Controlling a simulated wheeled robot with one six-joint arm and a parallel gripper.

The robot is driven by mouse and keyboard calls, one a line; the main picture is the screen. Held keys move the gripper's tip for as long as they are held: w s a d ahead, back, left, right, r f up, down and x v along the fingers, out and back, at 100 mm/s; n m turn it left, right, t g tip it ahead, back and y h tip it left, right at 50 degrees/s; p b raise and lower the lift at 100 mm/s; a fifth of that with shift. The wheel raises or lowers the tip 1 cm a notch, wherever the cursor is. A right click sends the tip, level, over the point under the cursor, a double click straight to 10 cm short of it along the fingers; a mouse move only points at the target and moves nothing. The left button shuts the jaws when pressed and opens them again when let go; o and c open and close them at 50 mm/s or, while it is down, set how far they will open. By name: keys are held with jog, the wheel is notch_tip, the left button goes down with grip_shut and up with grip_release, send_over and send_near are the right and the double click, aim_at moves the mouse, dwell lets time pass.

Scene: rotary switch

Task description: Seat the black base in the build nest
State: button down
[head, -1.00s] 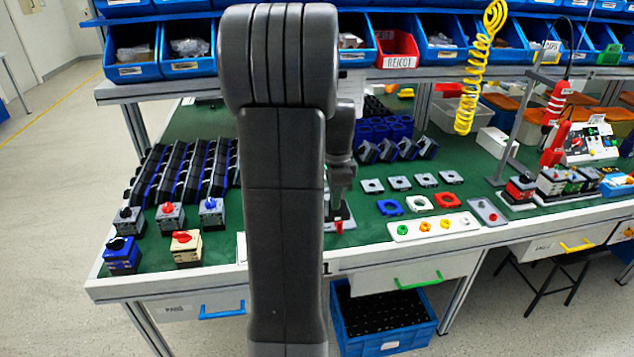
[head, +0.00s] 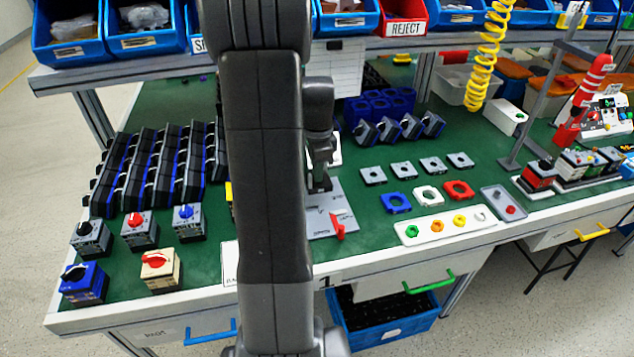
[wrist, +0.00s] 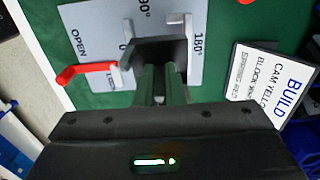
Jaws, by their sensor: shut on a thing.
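The build nest is a grey plate (head: 322,222) on the green bench top, with a red lever (head: 338,228) at its front. In the wrist view the plate (wrist: 88,20) carries degree marks and the word OPEN, and the red lever (wrist: 85,72) sticks out at left. My gripper (wrist: 165,75) is shut on the black base (wrist: 155,50), a dark square part over the middle of the plate. I cannot tell whether it touches the nest. In the head view my gripper (head: 320,185) is above the plate's back part, and my arm hides much of that area.
A build card (wrist: 268,85) lies beside the plate. Several finished switches (head: 138,230) and racks of dark parts (head: 155,165) stand at left. Coloured rings (head: 395,202) and a white tray (head: 445,226) lie at right. A shelf of blue bins (head: 140,30) is behind.

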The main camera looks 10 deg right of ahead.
jog(key=shift+f, duration=2)
jog(key=shift+f, duration=0.15)
jog(key=c, duration=1.5)
grip_release()
notch_tip(320, 180, up, 12)
jog(key=shift+r+p, duration=0.2)
jog(key=shift+p, duration=0.1)
jog(key=shift+f, duration=0.15)
